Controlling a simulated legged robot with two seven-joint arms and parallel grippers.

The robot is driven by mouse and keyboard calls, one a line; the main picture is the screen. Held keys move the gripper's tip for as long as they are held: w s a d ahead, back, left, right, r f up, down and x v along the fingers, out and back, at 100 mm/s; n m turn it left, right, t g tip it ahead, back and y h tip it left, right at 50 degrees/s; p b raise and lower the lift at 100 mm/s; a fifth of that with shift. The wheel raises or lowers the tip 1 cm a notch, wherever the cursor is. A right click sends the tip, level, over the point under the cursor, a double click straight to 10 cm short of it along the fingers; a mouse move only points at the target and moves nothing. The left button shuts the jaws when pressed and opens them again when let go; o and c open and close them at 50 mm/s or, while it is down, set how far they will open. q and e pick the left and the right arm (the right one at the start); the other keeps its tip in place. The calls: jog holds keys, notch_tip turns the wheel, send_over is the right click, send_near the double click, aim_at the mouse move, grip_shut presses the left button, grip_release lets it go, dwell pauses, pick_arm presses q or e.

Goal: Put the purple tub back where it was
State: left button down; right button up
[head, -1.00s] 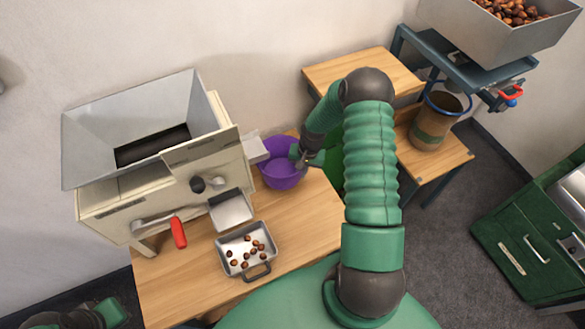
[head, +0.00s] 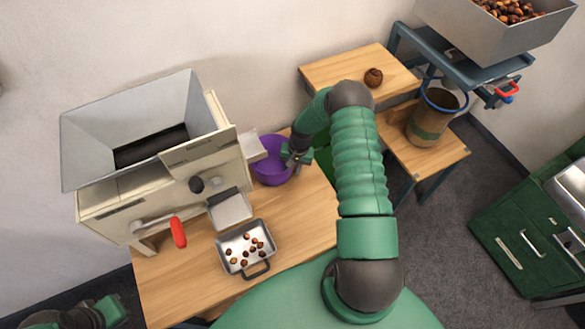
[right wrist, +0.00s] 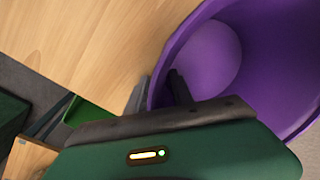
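The purple tub (head: 270,172) is at the back right of the wooden table, beside the machine's metal spout (head: 252,148). It looks upright; I cannot tell whether it touches the table. My right gripper (head: 297,158) is at the tub's right rim. In the right wrist view the tub (right wrist: 215,60) fills the upper right. One finger of the gripper (right wrist: 160,92) is inside the tub and the other outside, with the wall pinched between them. The tub looks empty from the parts that show. Only links of my left arm show, at the bottom left; its gripper is out of view.
The cream machine with its hopper (head: 78,150) stands left of the tub. A metal tray (head: 224,262) with several chestnuts lies in front. A green object (head: 324,160) is right of the tub. A brown round thing (head: 373,77) sits on the raised wooden shelf (head: 335,72).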

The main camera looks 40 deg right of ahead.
jog(key=shift+a, duration=0.15)
jog(key=shift+w+r, duration=0.1)
jog(key=shift+r, duration=0.2)
jog(key=r, duration=0.4)
jog(key=s+r, duration=0.1)
jog(key=r, duration=0.6)
jog(key=shift+s+d+r+b, duration=0.2)
jog(key=shift+d+r+b, duration=0.1)
jog(key=shift+d, duration=0.1)
